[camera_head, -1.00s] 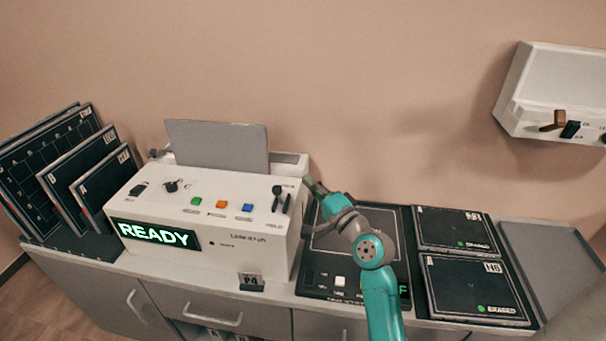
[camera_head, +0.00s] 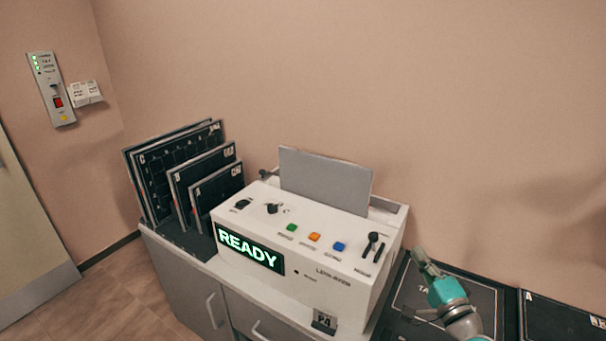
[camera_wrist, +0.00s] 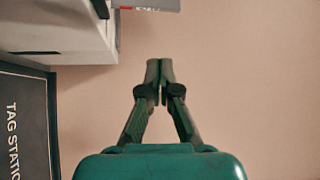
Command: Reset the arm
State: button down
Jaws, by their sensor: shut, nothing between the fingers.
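My gripper (camera_head: 424,262) is at the lower right of the head view, beside the right end of the white machine and above the dark tag station panel (camera_head: 488,297). In the wrist view, my gripper (camera_wrist: 159,68) points at the bare wall with its two fingertips together and nothing between them. Part of the tag station also shows at the left edge of the wrist view (camera_wrist: 30,88). Most of my arm is cut off by the lower edge of the head view.
The white machine (camera_head: 345,285) has a lit READY display (camera_head: 248,250), coloured buttons and a grey plate (camera_head: 325,182) standing in its top. Dark panels (camera_head: 180,170) stand in a rack at left. A control box (camera_head: 52,90) hangs on the wall. Floor (camera_head: 100,290) is free at lower left.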

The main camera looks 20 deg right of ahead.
jog(key=shift+f, duration=0.1)
jog(key=s+a+f+n+g+h, duration=0.1)
jog(key=s+a+f+n+g, duration=0.35)
jog(key=s+a+f, duration=1.05)
jog(key=s+a+n+y, duration=0.1)
jog(key=s+a+n, duration=0.2)
jog(key=s, duration=0.4)
jog(key=s+a+r+n+y, duration=0.1)
jog(key=s+a+n, duration=0.2)
jog(key=s+n, duration=0.3)
jog(key=s+a+n+y, duration=0.1)
jog(key=s+a+n, duration=0.2)
jog(key=s, duration=0.6)
jog(key=shift+a+r+n, duration=0.35)
jog(key=shift+a+n, duration=0.05)
jog(key=shift+n, duration=0.25)
